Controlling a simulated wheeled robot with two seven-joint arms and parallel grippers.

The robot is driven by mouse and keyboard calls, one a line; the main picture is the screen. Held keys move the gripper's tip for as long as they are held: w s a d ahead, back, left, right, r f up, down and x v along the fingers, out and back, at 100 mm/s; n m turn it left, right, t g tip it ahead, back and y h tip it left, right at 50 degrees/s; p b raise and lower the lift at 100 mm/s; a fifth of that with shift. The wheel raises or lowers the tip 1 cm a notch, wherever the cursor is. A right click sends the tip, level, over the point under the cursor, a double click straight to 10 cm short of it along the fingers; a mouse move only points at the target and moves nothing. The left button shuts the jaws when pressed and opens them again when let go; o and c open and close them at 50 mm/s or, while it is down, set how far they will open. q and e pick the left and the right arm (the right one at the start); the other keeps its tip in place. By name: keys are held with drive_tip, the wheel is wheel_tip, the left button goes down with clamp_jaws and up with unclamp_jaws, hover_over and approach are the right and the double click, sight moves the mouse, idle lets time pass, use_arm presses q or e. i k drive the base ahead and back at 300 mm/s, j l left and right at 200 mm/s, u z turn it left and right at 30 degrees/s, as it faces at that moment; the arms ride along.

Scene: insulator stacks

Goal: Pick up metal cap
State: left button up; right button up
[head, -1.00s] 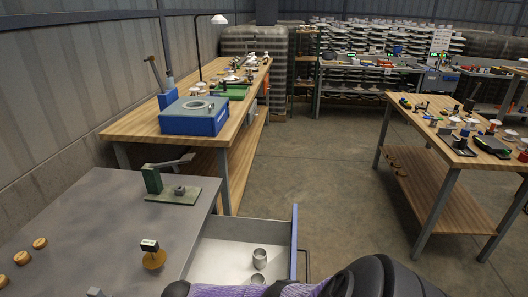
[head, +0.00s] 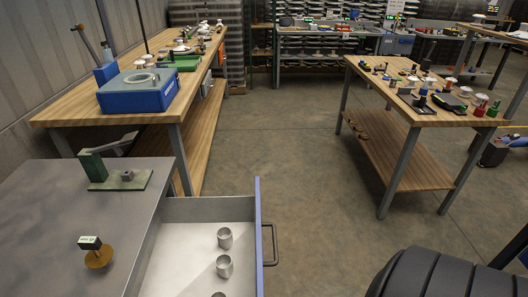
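Metal caps, small grey cups, stand in the open drawer (head: 180,244) at the lower middle of the head view. One metal cap (head: 225,238) is farthest back, a second metal cap (head: 224,265) is just nearer, and a third (head: 219,294) is cut by the bottom edge. They stand apart from each other. A dark ribbed shape fills the bottom right corner and looks like part of my own arm. Neither of my grippers shows in the head view.
The grey table (head: 55,205) beside the drawer holds a green lever press (head: 95,167) and a brass stand (head: 98,259). The drawer's blue front (head: 258,235) has a handle (head: 273,243). Wooden benches (head: 75,115) stand left and right (head: 430,118). Floor between them is clear.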

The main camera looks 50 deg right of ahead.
sight(224, 234)
drive_tip(key=l+z, duration=0.1)
drive_tip(key=z, duration=0.25)
drive_tip(key=i+l+z, duration=0.1)
drive_tip(key=z, duration=0.2)
drive_tip(key=i+l+z, duration=0.1)
drive_tip(key=z, duration=0.25)
drive_tip(key=i+j+u, duration=0.2)
drive_tip(key=u, duration=0.95)
drive_tip(key=k+j+u, duration=0.25)
drive_tip(key=i+l+z, duration=0.2)
drive_tip(key=i+l, duration=0.05)
